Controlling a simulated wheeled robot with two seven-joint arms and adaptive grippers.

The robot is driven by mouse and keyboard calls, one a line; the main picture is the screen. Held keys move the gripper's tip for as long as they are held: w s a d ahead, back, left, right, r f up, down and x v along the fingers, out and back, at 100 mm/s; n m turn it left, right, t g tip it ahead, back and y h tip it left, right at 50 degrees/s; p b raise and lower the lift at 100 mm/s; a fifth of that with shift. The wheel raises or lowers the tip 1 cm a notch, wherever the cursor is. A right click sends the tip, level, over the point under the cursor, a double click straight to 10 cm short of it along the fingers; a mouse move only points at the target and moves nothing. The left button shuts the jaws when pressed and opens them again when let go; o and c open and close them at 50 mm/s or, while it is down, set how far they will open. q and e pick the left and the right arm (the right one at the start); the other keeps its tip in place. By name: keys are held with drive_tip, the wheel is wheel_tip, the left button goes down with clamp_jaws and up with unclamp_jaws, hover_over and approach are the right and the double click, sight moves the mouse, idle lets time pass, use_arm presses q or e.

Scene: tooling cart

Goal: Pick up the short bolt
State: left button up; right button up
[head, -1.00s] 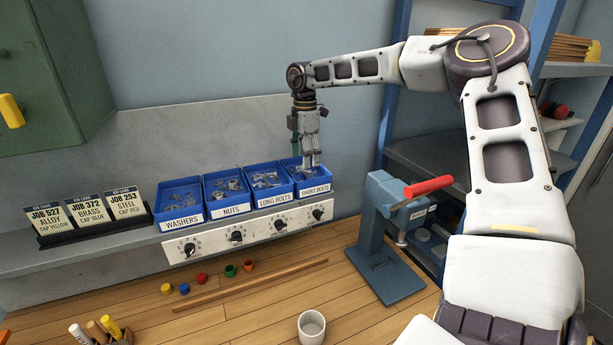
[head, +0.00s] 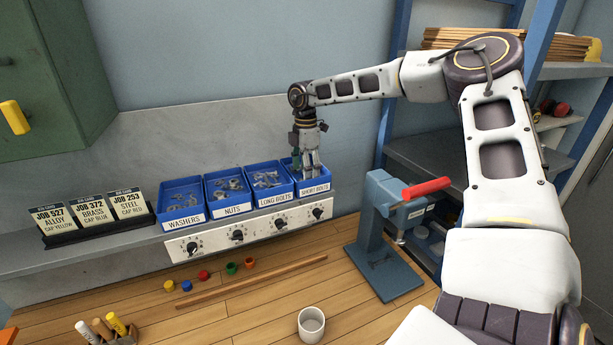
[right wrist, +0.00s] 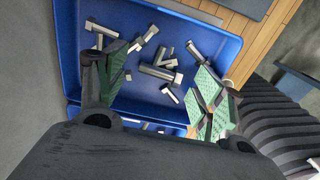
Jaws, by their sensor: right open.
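The short bolts (right wrist: 158,72) are small silver pieces lying loose in a blue bin in the right wrist view. Several of them lie between and beyond my fingers. The bin labelled SHORT BOLTS (head: 316,187) is the rightmost of the row on the shelf. My right gripper (head: 308,170) points down into this bin, and its fingertips are partly hidden by the bin front. In the right wrist view its two green-padded fingers (right wrist: 160,95) are spread wide apart, with no bolt gripped. My left gripper is not in view.
Bins of long bolts (head: 270,186), nuts (head: 229,190) and washers (head: 181,203) stand left of it. A blue press with a red handle (head: 427,188) stands close on the right. A white cup (head: 311,325) and small coloured caps (head: 204,275) are on the wooden bench.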

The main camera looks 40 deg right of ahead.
drive_tip(key=c, duration=1.1)
drive_tip(key=shift+r, duration=0.1)
drive_tip(key=shift+r+b, duration=0.3)
drive_tip(key=shift+r, duration=0.4)
wheel_tip(320, 180, up, 26)
drive_tip(key=shift+r+b, duration=0.2)
drive_tip(key=shift+b, duration=0.3)
